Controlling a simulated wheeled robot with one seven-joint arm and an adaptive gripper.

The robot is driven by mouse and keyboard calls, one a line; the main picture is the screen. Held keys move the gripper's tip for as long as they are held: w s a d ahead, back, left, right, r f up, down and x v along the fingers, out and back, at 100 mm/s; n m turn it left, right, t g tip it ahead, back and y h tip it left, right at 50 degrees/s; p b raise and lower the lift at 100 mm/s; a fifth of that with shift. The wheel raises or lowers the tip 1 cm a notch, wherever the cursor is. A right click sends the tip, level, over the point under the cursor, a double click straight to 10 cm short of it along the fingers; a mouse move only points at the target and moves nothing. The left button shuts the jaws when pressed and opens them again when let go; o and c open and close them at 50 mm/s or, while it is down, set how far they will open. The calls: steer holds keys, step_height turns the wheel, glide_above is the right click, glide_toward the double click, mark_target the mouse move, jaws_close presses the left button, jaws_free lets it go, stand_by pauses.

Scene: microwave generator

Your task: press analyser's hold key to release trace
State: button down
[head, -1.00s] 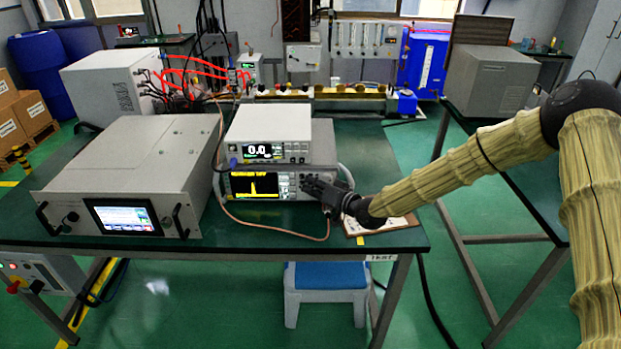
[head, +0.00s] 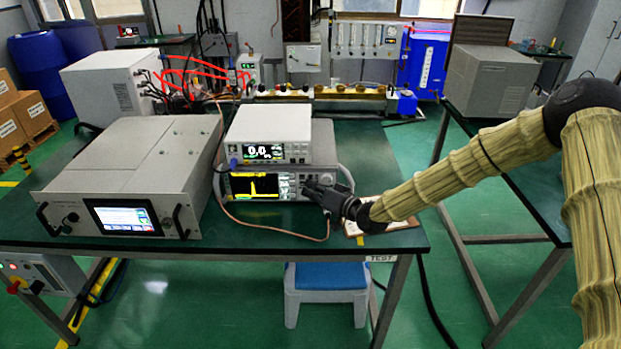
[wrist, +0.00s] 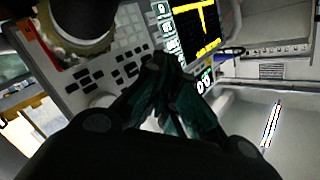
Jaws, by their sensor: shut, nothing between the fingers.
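The analyser (head: 290,187) is the lower instrument of a stack on the green bench. Its screen (head: 254,186) shows a yellow trace with one tall peak; the screen also shows in the wrist view (wrist: 197,28). Keys (wrist: 128,62) lie beside the screen; I cannot tell which is the hold key. My gripper (head: 308,185) is shut and empty, at the right part of the analyser's front. In the wrist view its fingertips (wrist: 168,62) are together near the keys closest to the screen. Whether they touch is unclear, and they hide part of the panel.
A white meter (head: 268,136) reading 0.0 sits on the analyser. A large grey unit (head: 130,170) with a touchscreen stands to the left. A copper-coloured cable (head: 270,235) loops in front. A clipboard (head: 398,225) lies under my arm.

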steer(key=shift+s, duration=0.1)
steer(key=shift+s+p, duration=0.3)
steer(key=shift+s, duration=2.15)
